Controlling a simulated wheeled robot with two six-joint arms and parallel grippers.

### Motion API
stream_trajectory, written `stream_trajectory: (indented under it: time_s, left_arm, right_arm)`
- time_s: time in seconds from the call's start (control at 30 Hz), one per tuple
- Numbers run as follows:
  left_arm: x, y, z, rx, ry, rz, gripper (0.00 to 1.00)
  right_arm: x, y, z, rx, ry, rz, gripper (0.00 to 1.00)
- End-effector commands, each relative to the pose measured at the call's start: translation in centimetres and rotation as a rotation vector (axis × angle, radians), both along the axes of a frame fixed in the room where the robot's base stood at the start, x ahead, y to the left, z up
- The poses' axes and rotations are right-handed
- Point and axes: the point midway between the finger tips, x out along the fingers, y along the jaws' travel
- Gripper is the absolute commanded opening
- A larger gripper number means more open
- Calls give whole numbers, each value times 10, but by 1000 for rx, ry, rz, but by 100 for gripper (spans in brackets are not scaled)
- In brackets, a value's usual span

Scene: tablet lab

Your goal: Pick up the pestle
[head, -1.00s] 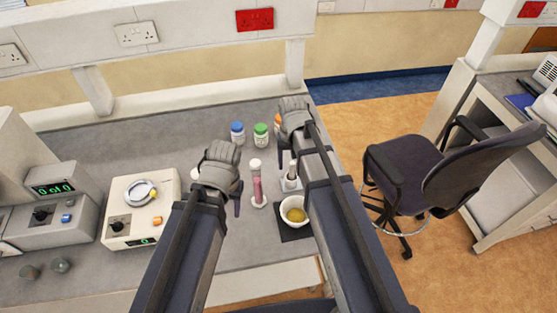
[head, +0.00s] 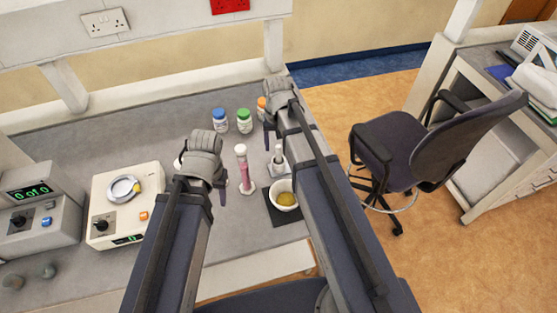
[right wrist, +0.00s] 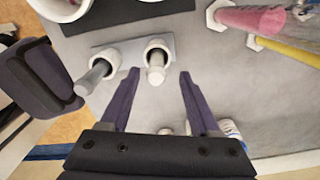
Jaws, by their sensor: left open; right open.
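A small light stand (right wrist: 132,52) holds two grey rods in white round cups. The rod between my right fingers looks like the pestle (right wrist: 156,72); a second grey rod (right wrist: 92,78) leans in the left cup. In the head view a pale upright handle (head: 278,152) shows in the stand beside my right arm. My right gripper (right wrist: 160,76) is open, its fingers on either side of the pestle's upper end, with gaps visible. It also shows in the head view (head: 274,143), partly hidden by its arm. My left gripper (head: 212,184) is open and empty, left of the pink tube.
A white mortar (head: 284,198) with yellow powder sits on a dark mat (head: 273,212). A pink tube (head: 243,172) stands between my arms. Blue-capped (head: 219,120) and green-capped (head: 244,121) bottles stand behind. A cream instrument (head: 108,225) is at left; a chair (head: 420,150) is beside the bench.

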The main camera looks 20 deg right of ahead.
Motion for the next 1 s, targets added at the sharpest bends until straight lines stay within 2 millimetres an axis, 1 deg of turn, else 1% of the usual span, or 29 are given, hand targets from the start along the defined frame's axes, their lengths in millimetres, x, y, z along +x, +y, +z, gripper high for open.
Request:
stream_trajectory:
  time_s: [0.3,0.4,0.5,0.7,0.77,1.0]
  left_arm:
    - [0,0,-39,0,0,0,50]
    - [0,0,-49,0,0,1,50]
    - [0,0,-51,0,0,1,50]
    - [0,0,-49,0,0,1,50]
    - [0,0,-49,0,0,1,50]
    - [0,0,-49,0,0,1,50]
  right_arm:
    - [-2,-5,-39,0,0,0,63]
    - [-2,-5,-49,0,0,0,63]
    - [-2,-5,-51,0,0,0,63]
    - [-2,-4,-49,0,0,0,63]
    - [-2,-4,-49,0,0,0,57]
    - [-2,-4,-49,0,0,0,30]
